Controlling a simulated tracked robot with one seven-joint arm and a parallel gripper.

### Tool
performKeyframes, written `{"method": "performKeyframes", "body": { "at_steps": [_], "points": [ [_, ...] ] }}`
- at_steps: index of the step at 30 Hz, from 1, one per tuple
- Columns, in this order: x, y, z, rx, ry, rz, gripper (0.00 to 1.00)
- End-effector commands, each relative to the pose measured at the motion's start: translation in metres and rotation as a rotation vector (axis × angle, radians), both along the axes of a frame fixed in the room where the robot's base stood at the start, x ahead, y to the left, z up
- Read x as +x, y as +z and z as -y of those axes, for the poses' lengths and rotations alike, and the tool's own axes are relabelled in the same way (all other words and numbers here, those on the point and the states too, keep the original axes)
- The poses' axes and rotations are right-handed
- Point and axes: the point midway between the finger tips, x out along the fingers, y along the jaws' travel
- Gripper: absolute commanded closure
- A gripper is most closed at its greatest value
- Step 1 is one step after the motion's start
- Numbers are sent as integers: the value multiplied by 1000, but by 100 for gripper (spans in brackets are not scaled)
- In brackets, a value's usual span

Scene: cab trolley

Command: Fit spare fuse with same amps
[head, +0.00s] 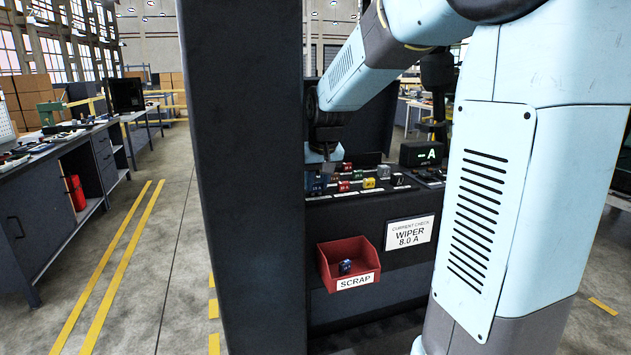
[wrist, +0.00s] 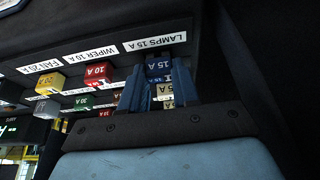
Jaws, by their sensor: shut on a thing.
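In the wrist view my gripper (wrist: 158,82) is shut on a blue 15 A fuse (wrist: 158,66), with one finger on each side. The fuse is in line with the LAMPS 15 A label (wrist: 154,42), close to it; I cannot tell whether it is fully seated. A red 10 A fuse (wrist: 98,72) is by the WIPER 10 A label (wrist: 90,54), and a yellow fuse (wrist: 50,82) by the FAN 25 A label (wrist: 40,67). In the head view my gripper (head: 328,167) is at the panel's left end. A dark blue fuse (head: 346,267) lies in the red SCRAP bin (head: 328,262).
A sign (head: 409,233) reads CURRENT CHECK WIPER 8.0 A. A meter (head: 423,154) shows a dash and A in green. More fuses, including a green 30 A one (wrist: 82,102), sit close beside my gripper. A dark post (head: 245,180) stands left of the panel.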

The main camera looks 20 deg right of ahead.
Motion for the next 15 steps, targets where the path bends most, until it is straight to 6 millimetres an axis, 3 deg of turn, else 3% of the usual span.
{"method": "performKeyframes", "body": {
  "at_steps": [15],
  "points": [
    [0,-4,0,0,0,-1,98]
  ]
}}
